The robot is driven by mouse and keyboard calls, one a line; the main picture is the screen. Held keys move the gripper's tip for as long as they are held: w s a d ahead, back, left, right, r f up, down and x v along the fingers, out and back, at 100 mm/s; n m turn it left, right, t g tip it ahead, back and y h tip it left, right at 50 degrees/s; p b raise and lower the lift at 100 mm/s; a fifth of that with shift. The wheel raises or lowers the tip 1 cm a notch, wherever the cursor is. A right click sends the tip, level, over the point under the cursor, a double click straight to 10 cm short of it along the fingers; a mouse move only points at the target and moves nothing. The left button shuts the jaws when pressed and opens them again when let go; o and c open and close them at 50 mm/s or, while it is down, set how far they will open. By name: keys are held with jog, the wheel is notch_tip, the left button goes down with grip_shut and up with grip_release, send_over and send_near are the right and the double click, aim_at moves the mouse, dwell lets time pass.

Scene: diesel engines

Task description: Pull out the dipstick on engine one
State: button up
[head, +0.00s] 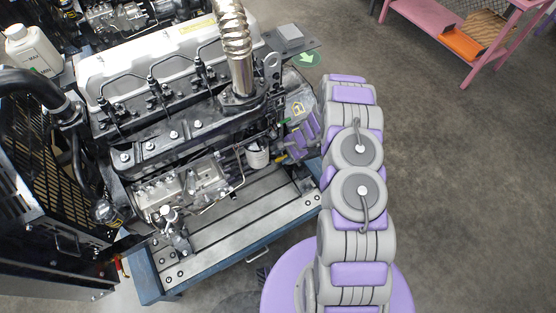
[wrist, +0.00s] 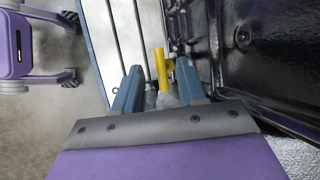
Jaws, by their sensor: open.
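Engine one (head: 165,85) stands on a blue-framed stand, with a light grey valve cover on top. A yellow hexagon with a 1 shows at its right end, beside my arm. In the head view the yellow handle (head: 281,158) shows low at the engine's right end, by my purple gripper (head: 303,138). The dipstick's lower part is hidden.
The slatted stand top (head: 240,215) lies below the engine. A white filter (head: 257,155) sits near the handle. A black engine wall (wrist: 270,60) is close right of the fingers. A pink workbench (head: 465,35) stands far right, with open floor between.

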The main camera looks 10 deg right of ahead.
aim_at(279, 159)
jog(key=shift+x, duration=2.65)
grip_shut()
